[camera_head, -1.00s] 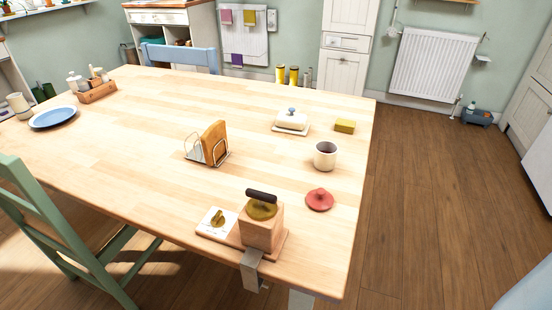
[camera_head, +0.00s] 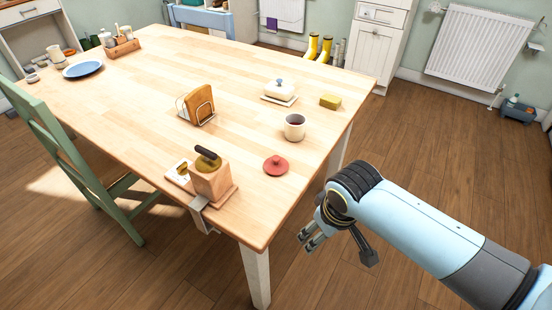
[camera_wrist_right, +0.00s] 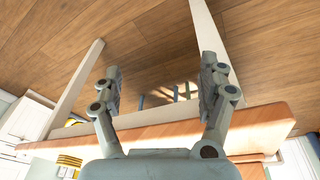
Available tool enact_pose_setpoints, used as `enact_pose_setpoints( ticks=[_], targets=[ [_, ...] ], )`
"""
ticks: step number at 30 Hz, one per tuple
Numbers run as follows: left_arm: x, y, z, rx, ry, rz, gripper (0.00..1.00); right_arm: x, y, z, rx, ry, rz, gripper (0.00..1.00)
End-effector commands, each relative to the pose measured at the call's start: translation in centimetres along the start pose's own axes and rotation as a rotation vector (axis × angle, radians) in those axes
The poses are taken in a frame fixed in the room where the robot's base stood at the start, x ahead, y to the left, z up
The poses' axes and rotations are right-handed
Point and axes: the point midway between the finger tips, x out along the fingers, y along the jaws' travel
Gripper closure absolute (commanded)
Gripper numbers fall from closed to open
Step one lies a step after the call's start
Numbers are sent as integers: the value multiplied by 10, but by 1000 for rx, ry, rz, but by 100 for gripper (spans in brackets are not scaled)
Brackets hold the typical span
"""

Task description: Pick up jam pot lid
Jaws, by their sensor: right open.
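The jam pot lid is the red round lid with a small knob (camera_head: 276,165), lying on the wooden table near its right front corner. My right gripper (camera_head: 309,239) is off the table's right edge, to the lower right of the lid and apart from it. In the right wrist view its two fingers (camera_wrist_right: 160,88) are spread wide with nothing between them. The lid does not show in the right wrist view. My left gripper is not in view.
A wooden block device with a dark handle (camera_head: 211,178) is clamped left of the lid. A mug (camera_head: 294,127), a butter dish (camera_head: 280,90), a yellow-green block (camera_head: 330,101) and a toast rack (camera_head: 198,105) stand farther back. The table (camera_head: 235,65) is clear around the lid.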

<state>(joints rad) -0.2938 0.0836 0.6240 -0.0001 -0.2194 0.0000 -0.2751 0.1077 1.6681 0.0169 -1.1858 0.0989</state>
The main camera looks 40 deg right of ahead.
Motion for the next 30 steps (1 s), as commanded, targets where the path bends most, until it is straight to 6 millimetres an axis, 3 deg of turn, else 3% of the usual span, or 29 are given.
enact_pose_setpoints(
  ticks=[1, 4, 15, 20, 23, 30],
  targets=[
    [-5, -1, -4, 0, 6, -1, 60, -23, 0, -17, 8, 15, -1, 24],
    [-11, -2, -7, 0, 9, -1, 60, -57, 0, -56, 51, 17, -1, 24],
    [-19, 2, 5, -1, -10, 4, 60, -103, 2, -168, 246, -36, -6, 24],
    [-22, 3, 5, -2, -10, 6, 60, -124, 3, -203, 312, -56, -8, 24],
    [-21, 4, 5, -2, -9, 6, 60, -121, 3, -210, 329, -66, -8, 24],
    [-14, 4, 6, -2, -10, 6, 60, -82, 2, -207, 331, -67, -9, 24]
  ],
)
